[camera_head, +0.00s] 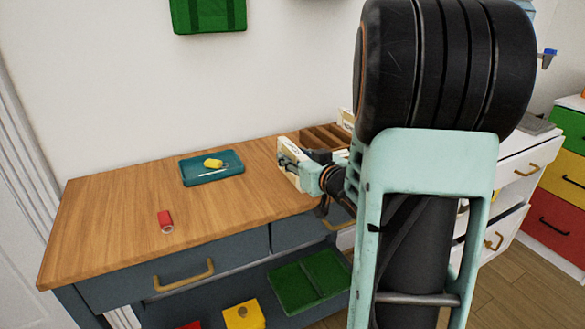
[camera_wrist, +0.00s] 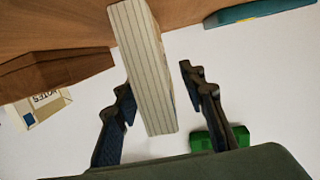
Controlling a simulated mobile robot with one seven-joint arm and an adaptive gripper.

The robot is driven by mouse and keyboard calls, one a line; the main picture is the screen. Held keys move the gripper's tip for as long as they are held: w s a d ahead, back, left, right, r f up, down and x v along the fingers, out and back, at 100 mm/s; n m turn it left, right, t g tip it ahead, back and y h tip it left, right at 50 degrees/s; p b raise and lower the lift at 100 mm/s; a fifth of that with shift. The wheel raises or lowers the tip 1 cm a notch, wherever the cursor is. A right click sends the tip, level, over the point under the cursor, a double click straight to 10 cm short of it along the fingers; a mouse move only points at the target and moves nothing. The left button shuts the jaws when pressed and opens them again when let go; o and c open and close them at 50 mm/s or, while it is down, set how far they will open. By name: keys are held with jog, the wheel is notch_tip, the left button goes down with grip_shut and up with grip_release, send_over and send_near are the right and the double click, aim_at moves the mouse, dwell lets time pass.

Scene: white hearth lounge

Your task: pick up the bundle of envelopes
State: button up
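The bundle of envelopes is a cream block with thin lines along its edge. In the wrist view the bundle (camera_wrist: 143,60) runs lengthwise between the two dark fingers of my gripper (camera_wrist: 156,80). The left finger is very close to it, and whether they touch I cannot tell. A clear gap shows between the bundle and the right finger, so the gripper is open around it. In the head view a pale piece that appears to be the bundle (camera_head: 286,153) shows at my gripper (camera_head: 303,170), left of the wooden organizer; my arm hides part of this area.
The brown organizer (camera_head: 325,136) stands close on the right, also in the wrist view (camera_wrist: 55,72), with a cream NOTES box (camera_wrist: 42,107) beside it. A teal tray (camera_head: 211,168) with a yellow item and a red cylinder (camera_head: 165,221) lie on the wooden desktop (camera_head: 110,215). The left desktop is mostly clear.

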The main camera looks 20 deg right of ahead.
jog(key=shift+w+f, duration=0.1)
jog(key=shift+w, duration=0.4)
grip_shut()
